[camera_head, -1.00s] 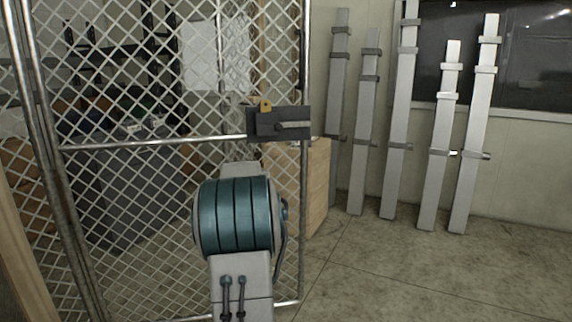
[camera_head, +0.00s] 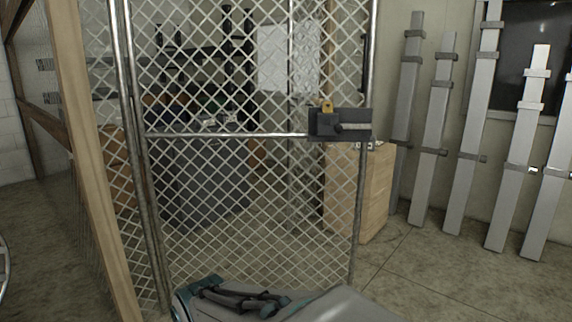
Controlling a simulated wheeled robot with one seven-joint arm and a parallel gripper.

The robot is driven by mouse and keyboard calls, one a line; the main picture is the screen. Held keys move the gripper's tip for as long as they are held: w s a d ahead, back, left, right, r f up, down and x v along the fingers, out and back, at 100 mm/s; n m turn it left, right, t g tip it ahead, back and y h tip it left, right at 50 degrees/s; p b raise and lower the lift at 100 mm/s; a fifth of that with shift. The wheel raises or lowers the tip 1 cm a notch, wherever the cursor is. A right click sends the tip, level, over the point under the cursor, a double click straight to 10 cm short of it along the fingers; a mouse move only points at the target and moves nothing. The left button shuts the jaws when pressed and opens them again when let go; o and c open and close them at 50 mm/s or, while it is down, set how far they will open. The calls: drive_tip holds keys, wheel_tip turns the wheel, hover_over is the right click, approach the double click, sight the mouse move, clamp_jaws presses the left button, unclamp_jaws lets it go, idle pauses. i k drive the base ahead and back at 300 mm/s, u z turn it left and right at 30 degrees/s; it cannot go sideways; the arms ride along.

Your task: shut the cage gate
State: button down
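The cage gate (camera_head: 250,185) is a chain-link panel in a grey metal tube frame, in the middle of the head view. Its hinge-side post is at the left and its free edge is at the right. A dark latch plate (camera_head: 350,124) with a small yellow padlock (camera_head: 326,106) sits on the free edge at mid height. Whether the gate meets its frame on the right cannot be told. My arm shows at the bottom, grey and teal, in front of the gate's lower part. My gripper is not in view.
A wooden box (camera_head: 372,195) stands by the gate's free edge. Several metal posts (camera_head: 436,130) lean on the right wall. A wooden upright (camera_head: 82,150) stands at the left. Shelves and a grey cabinet (camera_head: 205,180) show through the mesh. The floor at right is clear.

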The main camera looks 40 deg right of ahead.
sight(321, 126)
drive_tip(key=k, duration=1.05)
drive_tip(key=z, duration=0.65)
drive_tip(key=i, duration=0.55)
drive_tip(key=z, duration=0.75)
drive_tip(key=i, duration=1.15)
drive_tip(key=u, duration=0.45)
